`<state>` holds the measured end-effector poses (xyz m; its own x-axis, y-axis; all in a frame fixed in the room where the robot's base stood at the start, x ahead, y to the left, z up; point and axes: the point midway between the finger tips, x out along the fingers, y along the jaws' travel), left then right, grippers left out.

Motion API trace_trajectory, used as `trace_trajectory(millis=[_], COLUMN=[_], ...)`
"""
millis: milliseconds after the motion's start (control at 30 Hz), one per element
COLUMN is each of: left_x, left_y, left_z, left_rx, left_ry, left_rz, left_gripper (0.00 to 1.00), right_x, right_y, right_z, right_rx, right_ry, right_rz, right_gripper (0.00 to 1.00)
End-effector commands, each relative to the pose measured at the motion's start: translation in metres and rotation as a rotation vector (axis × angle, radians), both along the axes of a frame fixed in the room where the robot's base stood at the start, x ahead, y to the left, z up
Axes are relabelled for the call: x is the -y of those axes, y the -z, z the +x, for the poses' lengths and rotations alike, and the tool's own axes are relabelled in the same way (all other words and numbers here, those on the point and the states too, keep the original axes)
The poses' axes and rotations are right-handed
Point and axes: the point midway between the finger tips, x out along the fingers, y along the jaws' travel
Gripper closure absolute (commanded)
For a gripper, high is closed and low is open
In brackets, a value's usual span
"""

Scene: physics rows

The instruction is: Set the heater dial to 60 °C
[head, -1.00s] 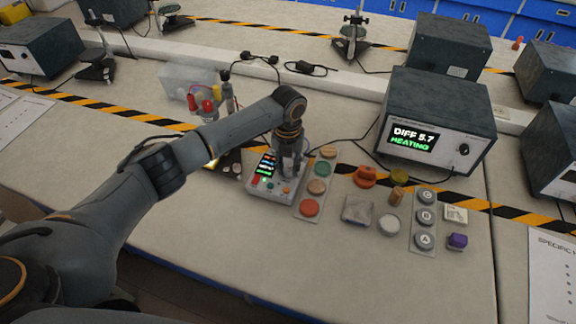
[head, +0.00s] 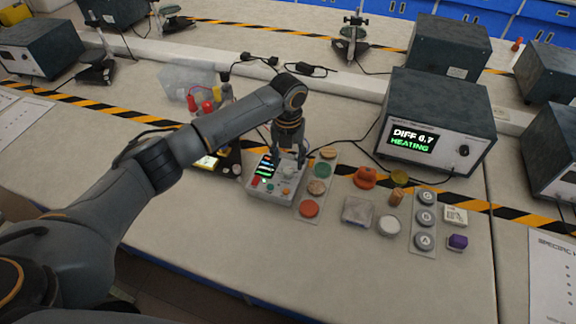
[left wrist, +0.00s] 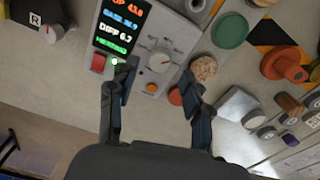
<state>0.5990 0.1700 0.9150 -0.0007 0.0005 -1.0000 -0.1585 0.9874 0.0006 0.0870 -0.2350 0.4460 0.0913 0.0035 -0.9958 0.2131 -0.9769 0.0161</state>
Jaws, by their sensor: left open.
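The heater control box (head: 262,193) sits on the bench in the middle of the head view, with a lit display (head: 266,165) on its left side. My left gripper (head: 288,158) is open above the box. In the left wrist view its fingers (left wrist: 160,78) stand apart on either side of the dial, holding nothing. My right gripper is out of view.
A large dark unit (head: 440,112) behind right reads DIFF 6.7 HEATING. Coloured discs on a strip (head: 306,209), an orange piece (head: 365,177), a grey block (head: 357,210) and a lettered strip (head: 424,236) lie right of the box. The front bench is clear.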

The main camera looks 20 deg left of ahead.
Motion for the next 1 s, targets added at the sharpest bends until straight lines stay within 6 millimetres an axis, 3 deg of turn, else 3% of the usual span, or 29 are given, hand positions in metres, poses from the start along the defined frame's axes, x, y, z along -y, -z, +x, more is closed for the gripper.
trace_trajectory(millis=[200,400,1000], left_x=[0.000,0.000,0.000], left_y=[-0.049,-0.077,-0.085], left_z=[0.001,0.001,0.000], left_rx=[0.004,0.001,-0.001], left_ry=[0.000,-0.001,-0.001], left_rz=[0.000,-0.001,0.000], left_gripper=[0.51,0.51,0.51], right_x=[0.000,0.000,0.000], right_y=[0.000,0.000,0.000], right_z=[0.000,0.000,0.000], right_rx=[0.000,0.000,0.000], right_ry=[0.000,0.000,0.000], right_rz=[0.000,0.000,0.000], right_gripper=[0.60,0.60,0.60])
